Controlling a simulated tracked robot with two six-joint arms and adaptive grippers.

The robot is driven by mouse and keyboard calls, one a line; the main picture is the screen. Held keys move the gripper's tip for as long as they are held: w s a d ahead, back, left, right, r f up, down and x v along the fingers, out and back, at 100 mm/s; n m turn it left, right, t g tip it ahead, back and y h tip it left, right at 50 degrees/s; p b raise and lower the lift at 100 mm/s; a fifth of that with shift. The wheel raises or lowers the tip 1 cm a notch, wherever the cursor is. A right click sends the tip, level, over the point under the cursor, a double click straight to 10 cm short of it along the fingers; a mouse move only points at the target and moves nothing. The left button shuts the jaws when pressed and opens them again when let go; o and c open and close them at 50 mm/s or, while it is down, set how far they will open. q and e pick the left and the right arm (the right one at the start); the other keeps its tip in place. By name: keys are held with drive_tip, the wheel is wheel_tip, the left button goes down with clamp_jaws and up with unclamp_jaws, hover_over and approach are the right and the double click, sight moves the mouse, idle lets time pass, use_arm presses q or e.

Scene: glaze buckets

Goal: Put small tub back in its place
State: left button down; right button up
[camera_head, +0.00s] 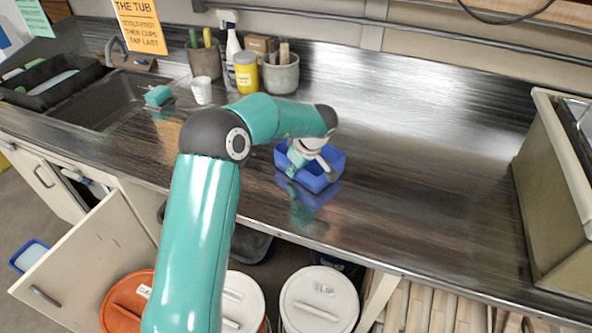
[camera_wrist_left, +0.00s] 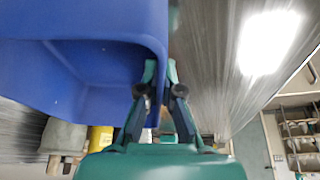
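The small blue tub (camera_head: 322,178) is at the middle of the dark counter near its front edge, with its reflection just below it. I cannot tell whether it rests on the counter or hangs slightly above. My left gripper (camera_head: 296,166) reaches down at the tub's left side. In the left wrist view, the tub (camera_wrist_left: 80,80) fills the upper left. The gripper's two fingers (camera_wrist_left: 162,75) are close together on either side of the tub's wall, one inside and one outside, and appear shut on it. My right gripper is not in view.
A sink (camera_head: 105,100) is at the left. A white cup (camera_head: 202,91), a yellow jar (camera_head: 246,76) and tool pots stand at the back. A large beige bin (camera_head: 552,190) is at the right. Lidded buckets (camera_head: 320,305) stand below. The counter right of the tub is clear.

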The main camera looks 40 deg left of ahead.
use_arm(q)
drive_tip(key=c, duration=1.3)
unclamp_jaws()
